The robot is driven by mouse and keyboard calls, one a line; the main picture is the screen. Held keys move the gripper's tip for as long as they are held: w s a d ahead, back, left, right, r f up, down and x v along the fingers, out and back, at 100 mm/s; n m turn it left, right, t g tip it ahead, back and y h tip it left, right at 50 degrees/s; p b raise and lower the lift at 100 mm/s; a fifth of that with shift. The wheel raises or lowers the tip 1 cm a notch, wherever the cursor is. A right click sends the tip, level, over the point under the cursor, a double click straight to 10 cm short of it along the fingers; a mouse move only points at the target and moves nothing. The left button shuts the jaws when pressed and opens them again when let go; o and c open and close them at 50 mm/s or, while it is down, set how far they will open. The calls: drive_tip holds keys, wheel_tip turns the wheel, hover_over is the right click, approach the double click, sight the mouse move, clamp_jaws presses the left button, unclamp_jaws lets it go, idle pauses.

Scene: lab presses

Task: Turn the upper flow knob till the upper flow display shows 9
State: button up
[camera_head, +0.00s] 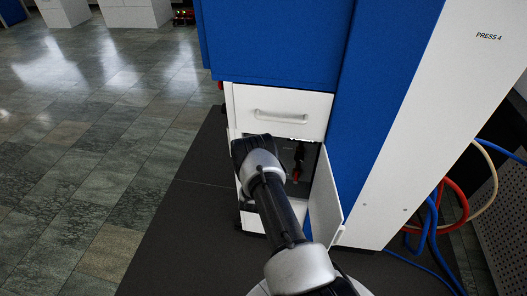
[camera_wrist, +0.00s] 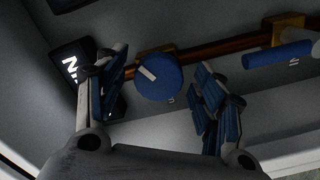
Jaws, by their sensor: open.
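In the wrist view a round blue knob (camera_wrist: 158,82) with a white pointer mark sits on a brass fitting on a copper-coloured pipe. My gripper (camera_wrist: 162,88) is open, with one finger to each side of the knob. Gaps show between the knob and both fingers. A black display (camera_wrist: 75,62) lies left of the knob, partly hidden by the left finger. It shows a large white character like an N, perhaps a digit seen sideways; the rest is covered. I cannot tell whether this knob is the upper one. In the head view my arm hides the gripper.
A second brass fitting with a blue handle (camera_wrist: 278,55) is at the right of the wrist view. In the head view my arm reaches into an open cabinet below a white drawer (camera_head: 282,112). Its open door (camera_head: 325,198) stands close to my arm's right. Hoses (camera_head: 436,225) lie farther right.

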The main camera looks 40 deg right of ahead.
drive_tip(key=shift+a, duration=0.1)
drive_tip(key=v, duration=1.2)
idle(0.4)
